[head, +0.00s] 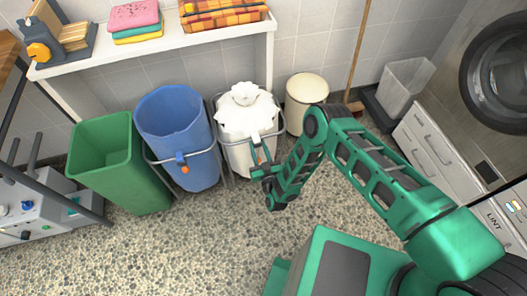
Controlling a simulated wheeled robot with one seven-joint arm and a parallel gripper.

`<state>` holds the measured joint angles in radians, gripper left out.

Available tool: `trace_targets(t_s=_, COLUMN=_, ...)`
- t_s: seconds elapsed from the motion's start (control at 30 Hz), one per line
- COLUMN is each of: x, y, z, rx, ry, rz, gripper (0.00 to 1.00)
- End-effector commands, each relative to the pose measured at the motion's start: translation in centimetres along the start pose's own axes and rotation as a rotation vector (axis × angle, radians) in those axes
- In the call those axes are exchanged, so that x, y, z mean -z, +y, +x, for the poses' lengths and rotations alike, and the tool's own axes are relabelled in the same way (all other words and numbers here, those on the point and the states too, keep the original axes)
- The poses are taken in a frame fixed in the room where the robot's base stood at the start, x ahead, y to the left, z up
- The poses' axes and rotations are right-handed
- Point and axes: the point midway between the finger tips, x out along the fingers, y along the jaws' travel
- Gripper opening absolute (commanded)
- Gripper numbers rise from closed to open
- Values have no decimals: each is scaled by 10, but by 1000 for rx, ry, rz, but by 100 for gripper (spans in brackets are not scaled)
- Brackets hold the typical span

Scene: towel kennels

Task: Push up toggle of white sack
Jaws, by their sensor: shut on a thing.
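The white sack (240,128) stands upright in a grey metal frame, its top gathered into a ruffled knot. My gripper (257,157) is at the lower right front of the sack, close against it. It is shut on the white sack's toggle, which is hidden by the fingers. The toggle's exact height on the sack is too small to read.
A blue sack (170,115) with an orange and blue toggle stands left of the white one, then a green bin (120,155). A cream bin (306,92) stands to the right. A white shelf (160,45) runs above. Speckled floor in front is clear.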

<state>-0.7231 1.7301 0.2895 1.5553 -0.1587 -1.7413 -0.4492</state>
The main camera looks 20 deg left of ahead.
Motion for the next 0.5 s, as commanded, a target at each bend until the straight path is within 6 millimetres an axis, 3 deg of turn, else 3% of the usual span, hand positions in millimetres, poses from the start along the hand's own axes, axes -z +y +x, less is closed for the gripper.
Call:
trace_targets(t_s=0.37, x=1, y=-2, z=1, rx=4, ry=1, rz=-2, gripper=0)
trace_targets(t_s=0.4, x=1, y=-2, z=1, rx=4, ry=1, rz=-2, gripper=41)
trace_targets(t_s=0.43, x=1, y=-2, z=1, rx=4, ry=1, rz=-2, gripper=48)
trace_targets(t_s=0.5, x=1, y=-2, z=1, rx=4, ry=1, rz=-2, gripper=50)
